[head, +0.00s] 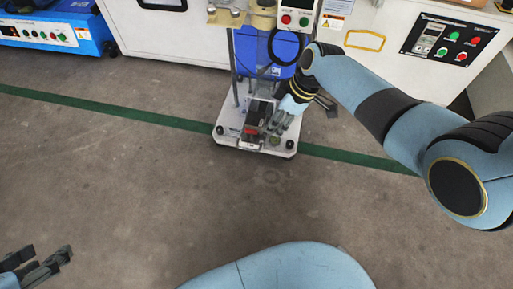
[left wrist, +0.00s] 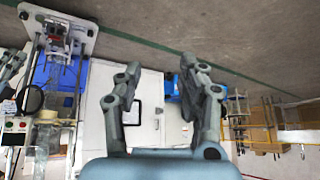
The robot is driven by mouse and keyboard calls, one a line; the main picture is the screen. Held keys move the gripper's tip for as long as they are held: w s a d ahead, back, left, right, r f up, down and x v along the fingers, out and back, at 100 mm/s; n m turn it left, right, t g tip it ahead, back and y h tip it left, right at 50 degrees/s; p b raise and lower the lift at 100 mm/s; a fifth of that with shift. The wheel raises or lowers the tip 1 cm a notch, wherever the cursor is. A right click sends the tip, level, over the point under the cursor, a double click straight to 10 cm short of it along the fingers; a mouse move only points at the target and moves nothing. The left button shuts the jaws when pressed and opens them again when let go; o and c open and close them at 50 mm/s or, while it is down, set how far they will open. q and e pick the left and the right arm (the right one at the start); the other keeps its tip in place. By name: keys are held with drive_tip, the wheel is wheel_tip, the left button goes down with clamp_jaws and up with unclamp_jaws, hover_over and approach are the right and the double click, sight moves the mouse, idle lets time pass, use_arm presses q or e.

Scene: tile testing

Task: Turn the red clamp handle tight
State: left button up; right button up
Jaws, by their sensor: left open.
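The test stand (head: 228,140) has a pale base plate on the floor, with a dark clamp (head: 254,114) on it. A small red part (head: 251,130), apparently the clamp handle, shows at the clamp's front; red also shows on the stand in the left wrist view (left wrist: 55,39). My right gripper (head: 273,128) is low over the base plate, just right of the clamp. Whether its fingers touch the handle or are closed is too small to tell. My left gripper (head: 52,264) is at the lower left, far from the stand; its fingers are apart and empty in the left wrist view (left wrist: 160,66).
A control box with red and green buttons (head: 296,18) is above the stand. White cabinets (head: 190,35) stand behind, with a blue machine (head: 55,32) at the left. The floor (head: 120,170) in front is clear, crossed by a green line (head: 120,111). Shelving with boxes (left wrist: 262,130) shows in the left wrist view.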

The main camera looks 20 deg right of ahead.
drive_tip(key=w+f+b, duration=0.2)
drive_tip(key=w, duration=0.2)
use_arm(q)
drive_tip(key=shift+s+f+t+b, duration=1.75)
drive_tip(key=shift+f+t, duration=0.15)
drive_tip(key=shift+f, duration=2.15)
use_arm(e)
hover_over(252, 130)
drive_tip(key=s+d, duration=0.2)
drive_tip(key=shift+f, duration=2.2)
drive_tip(key=shift+w+a+f+t+b, duration=0.15)
drive_tip(key=shift+w+a+f+b, duration=0.1)
drive_tip(key=shift+f+b, duration=0.35)
drive_tip(key=shift+w+a+f+t+b, duration=0.1)
drive_tip(key=shift+w+f+t+b, duration=0.2)
drive_tip(key=shift+f, duration=0.35)
drive_tip(key=shift+b+x, duration=0.75)
drive_tip(key=shift+x, duration=0.25)
use_arm(q)
drive_tip(key=w+d+r+m+t+h, duration=0.1)
drive_tip(key=w+r+t, duration=0.3)
drive_tip(key=r, duration=0.4)
drive_tip(key=w+d+r+t+h, duration=0.1)
drive_tip(key=w+r+t, duration=0.4)
drive_tip(key=r, duration=0.3)
drive_tip(key=shift+w+d+r+m, duration=0.25)
drive_tip(key=shift+w+m, duration=0.15)
drive_tip(key=shift+w, duration=0.25)
use_arm(e)
drive_tip(key=shift+a, duration=0.1)
